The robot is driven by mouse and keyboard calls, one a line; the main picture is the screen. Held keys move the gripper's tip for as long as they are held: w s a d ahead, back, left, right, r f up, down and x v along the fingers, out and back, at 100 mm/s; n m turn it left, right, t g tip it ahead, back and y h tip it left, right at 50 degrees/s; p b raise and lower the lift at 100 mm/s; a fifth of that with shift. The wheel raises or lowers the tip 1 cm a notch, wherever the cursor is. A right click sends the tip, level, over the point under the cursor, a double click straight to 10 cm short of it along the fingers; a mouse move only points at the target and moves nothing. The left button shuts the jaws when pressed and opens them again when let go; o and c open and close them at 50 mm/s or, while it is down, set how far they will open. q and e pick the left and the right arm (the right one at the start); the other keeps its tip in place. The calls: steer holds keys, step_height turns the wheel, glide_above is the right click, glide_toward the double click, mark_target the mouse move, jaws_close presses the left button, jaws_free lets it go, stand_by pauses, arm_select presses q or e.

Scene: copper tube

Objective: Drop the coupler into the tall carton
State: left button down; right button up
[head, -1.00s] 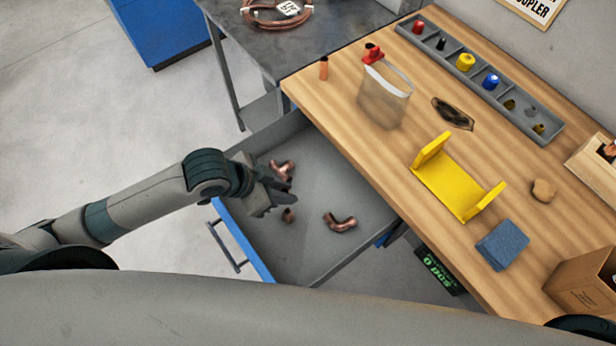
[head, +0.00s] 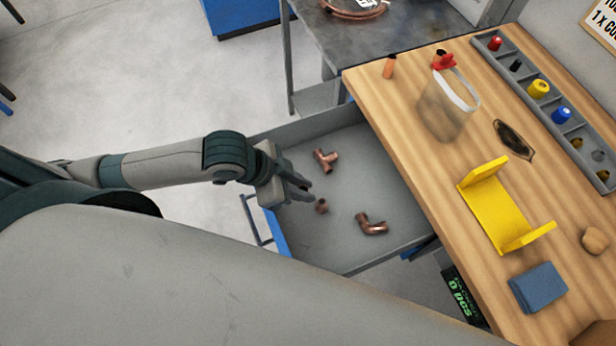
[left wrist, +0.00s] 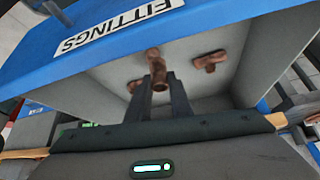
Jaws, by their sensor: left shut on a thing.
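The coupler (head: 322,206), a short copper sleeve, is at the fingertips of my left gripper (head: 308,191), low in the open drawer. In the left wrist view the coupler (left wrist: 155,68) sits between the two fingers of the left gripper (left wrist: 165,80), which are shut on it. I cannot tell whether it still touches the drawer floor. A brown cardboard carton (head: 596,334) shows only as a cut-off corner at the bottom right of the head view; its opening and height are out of sight. My right gripper is not in view.
The grey drawer (head: 300,240) also holds a copper tee (head: 326,160) and a copper elbow (head: 372,225).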

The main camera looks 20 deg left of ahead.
arm_select(q)
steer(key=shift+w, duration=0.1)
steer(key=w+a+r+n+t+y, duration=0.1)
steer(key=w+a+r+n+y, duration=0.1)
steer(key=w+r+n, duration=0.3)
steer(key=w+a+r+n+t+y, duration=0.2)
steer(key=w+r+n, duration=0.4)
steer(key=w+r, duration=0.7)
step_height(320, 180, up, 3)
steer(key=shift+a+f+y+b, duration=0.1)
steer(key=shift+a+y+b, duration=0.2)
steer(key=shift+a+y, duration=0.65)
steer(key=shift+w+a+h, duration=0.1)
steer(key=shift+a+h, duration=0.1)
steer(key=shift+h, duration=0.05)
